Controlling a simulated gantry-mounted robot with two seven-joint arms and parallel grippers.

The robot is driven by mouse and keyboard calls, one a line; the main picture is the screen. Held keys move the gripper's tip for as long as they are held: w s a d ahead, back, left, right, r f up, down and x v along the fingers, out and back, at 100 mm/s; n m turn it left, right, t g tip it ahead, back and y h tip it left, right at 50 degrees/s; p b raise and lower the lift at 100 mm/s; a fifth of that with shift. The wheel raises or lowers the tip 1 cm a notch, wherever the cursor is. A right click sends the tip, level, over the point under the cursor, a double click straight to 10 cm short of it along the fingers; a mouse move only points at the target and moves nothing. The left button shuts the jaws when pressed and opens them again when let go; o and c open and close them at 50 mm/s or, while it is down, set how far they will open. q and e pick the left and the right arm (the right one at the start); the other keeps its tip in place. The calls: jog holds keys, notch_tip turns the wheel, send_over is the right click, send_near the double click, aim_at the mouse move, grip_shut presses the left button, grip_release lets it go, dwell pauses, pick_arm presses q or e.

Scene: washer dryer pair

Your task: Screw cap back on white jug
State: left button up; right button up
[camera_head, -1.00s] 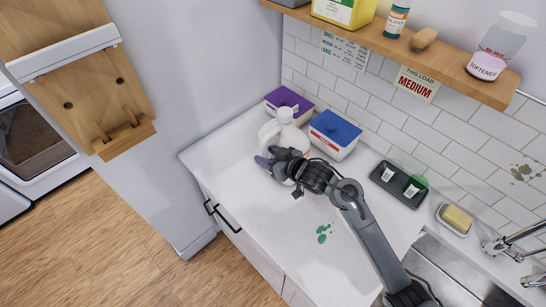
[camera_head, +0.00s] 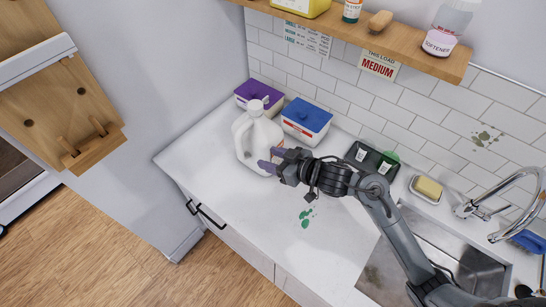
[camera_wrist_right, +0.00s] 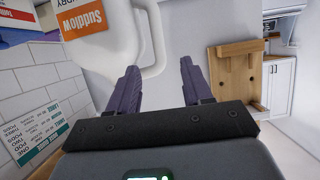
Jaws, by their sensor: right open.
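The white jug (camera_head: 252,143) stands upright on the white counter in the head view. A pale cap-like top (camera_head: 255,107) shows at its neck; I cannot tell if it is screwed down. My right gripper (camera_head: 271,159) is open and empty, its purple fingertips low at the jug's right front side, below the neck. In the right wrist view the jug (camera_wrist_right: 105,50) with an orange label and its handle fills the upper left, and the open fingers (camera_wrist_right: 159,64) point toward the handle side. Contact is unclear. My left gripper is out of view.
Purple-lidded (camera_head: 259,95) and blue-lidded (camera_head: 306,119) tubs stand behind the jug. A black tray (camera_head: 372,160), soap dish (camera_head: 426,189) and sink (camera_head: 440,250) lie to the right. A wooden shelf (camera_head: 400,50) hangs above.

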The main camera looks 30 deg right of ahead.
dwell(0.5)
jog(key=s+f+g+h, duration=0.1)
jog(key=s+f+g, duration=0.2)
jog(key=s, duration=0.5)
jog(key=s+f+m+g+h, duration=0.1)
jog(key=s+f+g+h, duration=0.1)
jog(key=s+f, duration=0.4)
jog(key=s+f+m+g+h, duration=0.1)
jog(key=s+f+g+h, duration=0.1)
jog(key=s, duration=1)
jog(key=shift+s+f+g, duration=0.2)
jog(key=shift+f+g, duration=0.6)
jog(key=shift+f, duration=0.4)
jog(key=shift+r, duration=0.15)
